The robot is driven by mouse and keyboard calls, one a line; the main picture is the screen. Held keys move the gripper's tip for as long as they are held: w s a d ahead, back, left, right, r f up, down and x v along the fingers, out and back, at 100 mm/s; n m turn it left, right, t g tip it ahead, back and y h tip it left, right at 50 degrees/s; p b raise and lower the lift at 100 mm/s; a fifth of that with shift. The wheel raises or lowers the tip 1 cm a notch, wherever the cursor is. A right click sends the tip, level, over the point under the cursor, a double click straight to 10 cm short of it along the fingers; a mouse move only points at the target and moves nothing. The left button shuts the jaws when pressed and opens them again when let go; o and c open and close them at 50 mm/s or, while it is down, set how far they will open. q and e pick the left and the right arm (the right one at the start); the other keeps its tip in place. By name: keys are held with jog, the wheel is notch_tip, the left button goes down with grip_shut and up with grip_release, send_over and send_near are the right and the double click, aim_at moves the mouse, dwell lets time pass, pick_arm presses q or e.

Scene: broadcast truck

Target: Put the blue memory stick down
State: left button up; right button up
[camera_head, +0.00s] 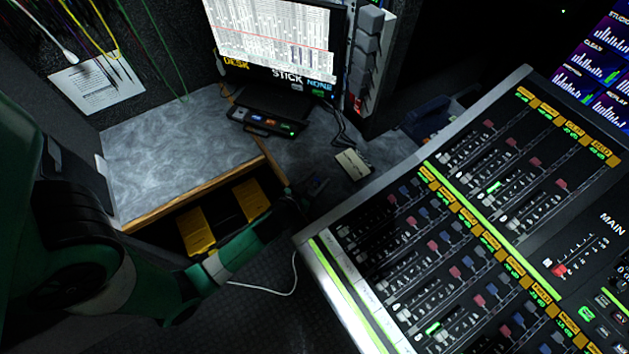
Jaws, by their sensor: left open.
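My left arm comes in from the left and reaches across the front of the grey desk (180,155). Its gripper (312,188) is at the desk's front right corner, small and dark, and its jaws are open. A small dark blue patch shows at the jaws; I cannot tell whether it is the blue memory stick or part of the gripper. A black dock (263,122) with several small coloured pieces, one of them blue, lies below the monitor (272,45). My right gripper is not in view.
A large mixing console (450,215) fills the right side. A small cream box (352,163) lies on the desk near the cables. An open drawer below the desk holds yellow items (196,231). A white cable hangs under the arm. The left desk top is clear.

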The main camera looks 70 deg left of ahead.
pick_arm(q)
jog(key=shift+r, duration=0.3)
jog(key=v, duration=1.2)
